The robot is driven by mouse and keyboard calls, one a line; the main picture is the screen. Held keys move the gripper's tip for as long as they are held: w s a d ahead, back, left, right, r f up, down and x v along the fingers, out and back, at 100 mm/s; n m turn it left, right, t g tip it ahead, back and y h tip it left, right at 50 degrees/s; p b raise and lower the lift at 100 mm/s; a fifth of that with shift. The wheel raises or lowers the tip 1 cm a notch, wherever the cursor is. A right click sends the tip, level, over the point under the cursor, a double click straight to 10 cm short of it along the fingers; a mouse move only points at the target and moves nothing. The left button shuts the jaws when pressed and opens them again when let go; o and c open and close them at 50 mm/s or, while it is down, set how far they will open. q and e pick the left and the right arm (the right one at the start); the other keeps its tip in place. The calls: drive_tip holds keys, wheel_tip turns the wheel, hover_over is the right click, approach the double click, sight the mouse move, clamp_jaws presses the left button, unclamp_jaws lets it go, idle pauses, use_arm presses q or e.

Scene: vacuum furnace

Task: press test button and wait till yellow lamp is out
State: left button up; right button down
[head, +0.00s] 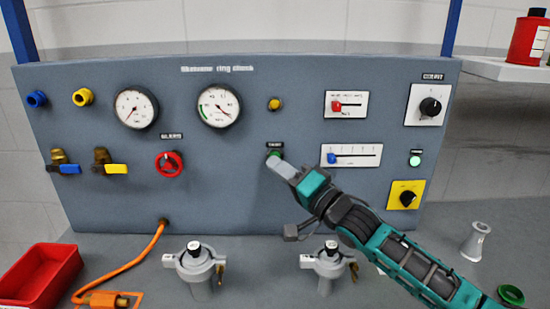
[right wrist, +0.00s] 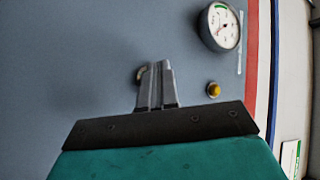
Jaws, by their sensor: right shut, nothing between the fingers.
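The green test button (head: 273,154) is on the grey panel, under a small label. My right gripper (head: 273,163) is shut and empty, its fingertips right at the button and covering its lower part. I cannot tell whether the button is pushed in. In the right wrist view the shut fingers (right wrist: 157,68) point at the panel and mostly hide the button. The yellow lamp (head: 274,104) is above the button; it looks amber, and I cannot tell surely whether it is lit. It also shows in the right wrist view (right wrist: 213,90). My left gripper is not in view.
Two grey valve units (head: 328,262) stand on the bench below. A red bin (head: 40,275) and an orange hose (head: 140,258) are at left.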

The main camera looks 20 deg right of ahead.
drive_tip(key=shift+w+d, duration=0.1)
drive_tip(key=shift+w, duration=0.25)
idle(0.3)
drive_tip(key=shift+s, duration=0.1)
drive_tip(key=shift+s+a+p, duration=0.2)
drive_tip(key=shift+s+p, duration=0.45)
drive_tip(key=shift+s+a+p, duration=0.25)
drive_tip(key=shift+s, duration=0.55)
drive_tip(key=shift+s+a+p, duration=0.2)
drive_tip(key=shift+s, duration=0.6)
drive_tip(key=shift+s+a+p, duration=0.25)
drive_tip(key=shift+s, duration=0.55)
